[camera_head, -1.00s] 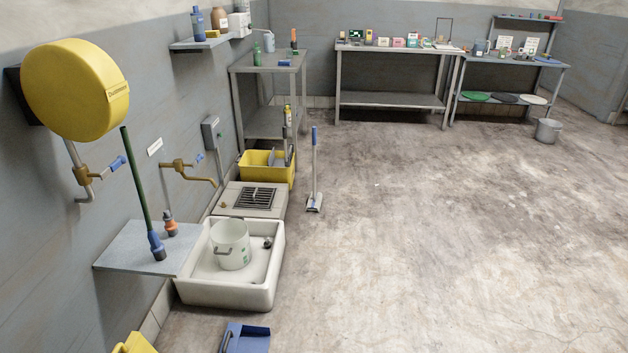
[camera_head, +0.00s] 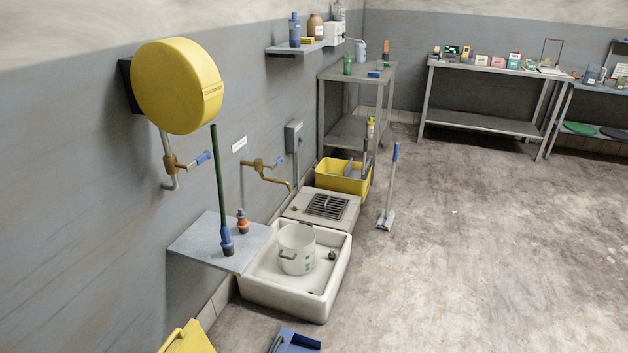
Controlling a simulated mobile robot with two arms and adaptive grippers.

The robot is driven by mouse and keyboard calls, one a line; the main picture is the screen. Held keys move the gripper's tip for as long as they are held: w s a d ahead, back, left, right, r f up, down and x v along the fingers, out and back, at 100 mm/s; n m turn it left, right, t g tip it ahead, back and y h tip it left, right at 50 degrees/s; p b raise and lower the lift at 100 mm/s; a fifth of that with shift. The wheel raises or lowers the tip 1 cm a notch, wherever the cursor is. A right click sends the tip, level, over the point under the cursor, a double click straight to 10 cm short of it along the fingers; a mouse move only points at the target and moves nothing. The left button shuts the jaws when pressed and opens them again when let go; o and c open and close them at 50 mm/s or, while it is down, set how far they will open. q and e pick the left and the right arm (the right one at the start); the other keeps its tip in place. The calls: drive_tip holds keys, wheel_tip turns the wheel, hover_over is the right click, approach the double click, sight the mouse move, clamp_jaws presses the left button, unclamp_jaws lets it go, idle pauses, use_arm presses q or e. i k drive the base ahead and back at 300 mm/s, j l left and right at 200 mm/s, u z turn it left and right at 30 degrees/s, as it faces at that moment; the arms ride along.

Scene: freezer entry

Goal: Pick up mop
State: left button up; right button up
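A long-handled tool (camera_head: 392,182) with a blue grip, a pale shaft and a flat light head stands upright on the floor, right of the yellow bucket. It looks like a mop or a floor squeegee; I cannot tell which. A yellow mop bucket (camera_head: 343,181) stands against the wall behind the drain grate, with a grey part in it and a shaft rising at its right side. Whether that shaft belongs to a mop is too small to tell. Neither of my grippers is in view.
A white floor basin (camera_head: 334,292) holds a white bucket (camera_head: 297,256). A grey wall shelf (camera_head: 200,243) carries a green pole (camera_head: 218,180). A yellow object (camera_head: 188,339) and a blue one (camera_head: 293,342) are cut off below. Tables (camera_head: 480,121) line the back. The floor at right is clear.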

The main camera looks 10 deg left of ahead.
sight(386, 218)
drive_tip(key=i+l+u, duration=0.35)
drive_tip(key=i, duration=0.35)
drive_tip(key=i+l+u, duration=0.35)
drive_tip(key=i+l, duration=1.4)
drive_tip(key=l, duration=0.15)
drive_tip(key=i+l+u, duration=0.1)
drive_tip(key=i+l, duration=0.45)
drive_tip(key=l, duration=0.1)
